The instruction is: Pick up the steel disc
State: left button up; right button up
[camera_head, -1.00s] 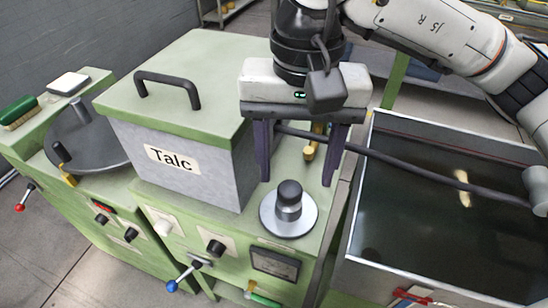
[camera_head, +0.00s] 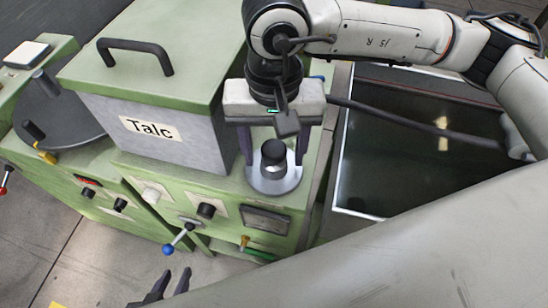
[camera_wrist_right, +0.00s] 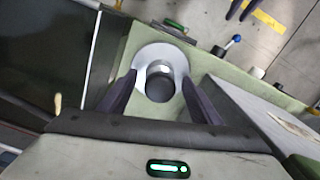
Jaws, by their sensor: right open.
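The steel disc (camera_head: 275,187) lies flat on top of the green machine, right of the Talc box, with an upright dark-topped knob (camera_head: 273,153) at its centre. In the right wrist view the disc (camera_wrist_right: 158,51) shows between the fingers. My right gripper (camera_head: 274,161) is open above the disc, one finger on each side of the knob; I cannot tell whether they touch it. My left gripper (camera_head: 176,281) is low at the bottom of the head view, in front of the machine and well away from the disc. Its two fingers are apart and empty.
The grey Talc box (camera_head: 195,137) with its green lid stands close left of the right gripper. A dark open tank (camera_head: 400,165) is on the right. A blue-knobbed lever (camera_head: 178,240) sticks out of the machine's front. My own grey arm link crosses the lower right.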

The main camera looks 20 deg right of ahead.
grip_shut()
dwell(0.3)
